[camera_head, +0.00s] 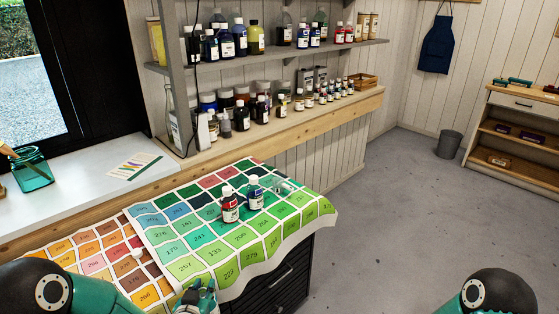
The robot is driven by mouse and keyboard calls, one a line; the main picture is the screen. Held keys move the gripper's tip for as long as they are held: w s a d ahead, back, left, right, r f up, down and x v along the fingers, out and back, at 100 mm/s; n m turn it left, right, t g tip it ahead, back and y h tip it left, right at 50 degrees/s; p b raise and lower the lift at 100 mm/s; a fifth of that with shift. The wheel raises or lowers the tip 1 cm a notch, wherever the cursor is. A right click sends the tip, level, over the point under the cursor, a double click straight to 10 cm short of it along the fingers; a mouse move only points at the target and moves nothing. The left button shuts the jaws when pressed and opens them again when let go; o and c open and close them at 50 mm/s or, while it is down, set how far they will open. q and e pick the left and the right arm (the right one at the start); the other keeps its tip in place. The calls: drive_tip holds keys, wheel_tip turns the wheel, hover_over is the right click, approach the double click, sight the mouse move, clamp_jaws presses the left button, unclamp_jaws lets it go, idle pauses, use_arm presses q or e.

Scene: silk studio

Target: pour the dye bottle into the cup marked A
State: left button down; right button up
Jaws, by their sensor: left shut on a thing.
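A bottle with dark red contents, a white cap and a label (230,206) stands on the colour-chart cloth (290,222). A bottle with dark blue contents and a white cap (254,193) stands just behind it to the right. A clear, pale glass-like object (283,186) is behind them; its shape and any mark are hard to make out. My left gripper (197,297) is low at the bottom edge, nearer than the bottles and apart from them. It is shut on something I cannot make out. No letter A is readable. My right gripper is out of view.
A teal glass jar (32,170) stands on the white counter (90,185) at left. A small white cap-like thing (137,253) lies on the cloth. Wall shelves (290,110) hold many bottles. The cloth hangs over the dark drawer unit (285,280); the floor at right is clear.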

use_arm(q)
drive_tip(key=s+r, duration=0.1)
drive_tip(key=s, duration=0.1)
drive_tip(key=s+r, duration=0.1)
drive_tip(key=shift+s+a+r, duration=0.3)
